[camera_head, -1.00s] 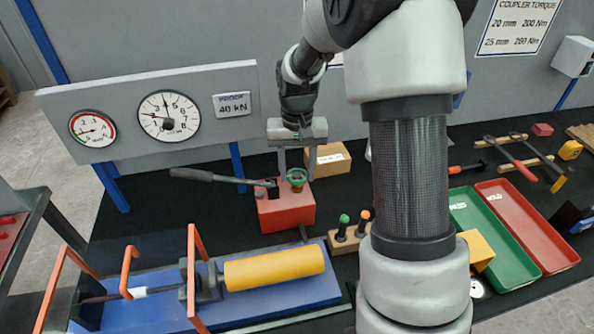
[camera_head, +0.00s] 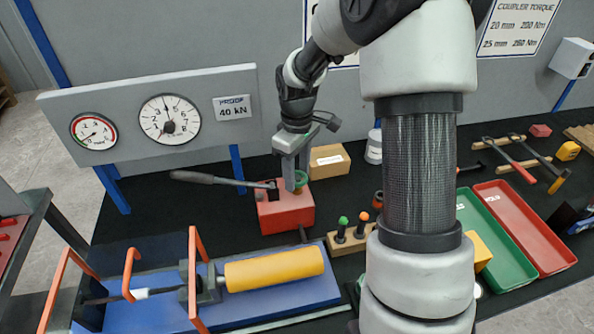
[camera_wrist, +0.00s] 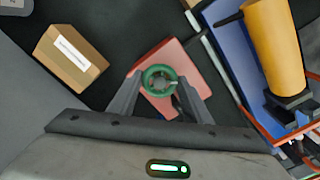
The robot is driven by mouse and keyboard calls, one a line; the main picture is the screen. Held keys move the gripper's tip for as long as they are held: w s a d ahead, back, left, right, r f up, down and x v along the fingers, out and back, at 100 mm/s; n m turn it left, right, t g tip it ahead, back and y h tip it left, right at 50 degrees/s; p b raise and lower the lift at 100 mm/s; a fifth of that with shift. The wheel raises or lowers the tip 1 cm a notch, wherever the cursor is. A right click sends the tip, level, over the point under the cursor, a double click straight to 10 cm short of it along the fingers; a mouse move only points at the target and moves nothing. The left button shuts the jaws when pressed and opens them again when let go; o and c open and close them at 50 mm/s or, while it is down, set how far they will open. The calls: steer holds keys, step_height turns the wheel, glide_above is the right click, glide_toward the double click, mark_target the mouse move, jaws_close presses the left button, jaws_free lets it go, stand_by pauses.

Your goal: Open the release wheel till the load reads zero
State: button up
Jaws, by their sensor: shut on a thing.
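The green release wheel (camera_head: 301,179) sits on top of the red pump body (camera_head: 286,212). It also shows as a green ring in the wrist view (camera_wrist: 158,69). My gripper (camera_head: 294,182) comes down over the wheel from above, and its jaws are shut on it with one finger on each side (camera_wrist: 160,92). The fingers hide part of the wheel in the head view. The large dial (camera_head: 169,119) and the small red-rimmed dial (camera_head: 94,131) hang on the grey panel; their numbers are too small to read surely.
A pump handle (camera_head: 208,178) reaches left from the red body. A cardboard box (camera_head: 328,161) stands close behind the wheel. A yellow cylinder (camera_head: 275,269) lies on the blue bed (camera_head: 240,304) in front. Green and orange-topped pegs (camera_head: 343,222) stand to the right.

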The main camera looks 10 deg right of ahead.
mark_target(297, 177)
steer(key=n+p, duration=0.1)
steer(key=n, duration=0.2)
steer(key=shift+w+r+n, duration=0.1)
steer(key=shift+r+n, duration=0.05)
steer(key=shift+n, duration=0.15)
steer(key=shift+n+p, duration=0.55)
steer(key=shift+n, duration=1.15)
steer(key=o, duration=1.1)
steer(key=shift+c, duration=0.2)
step_height(297, 177, up, 17)
steer(key=shift+r, duration=0.15)
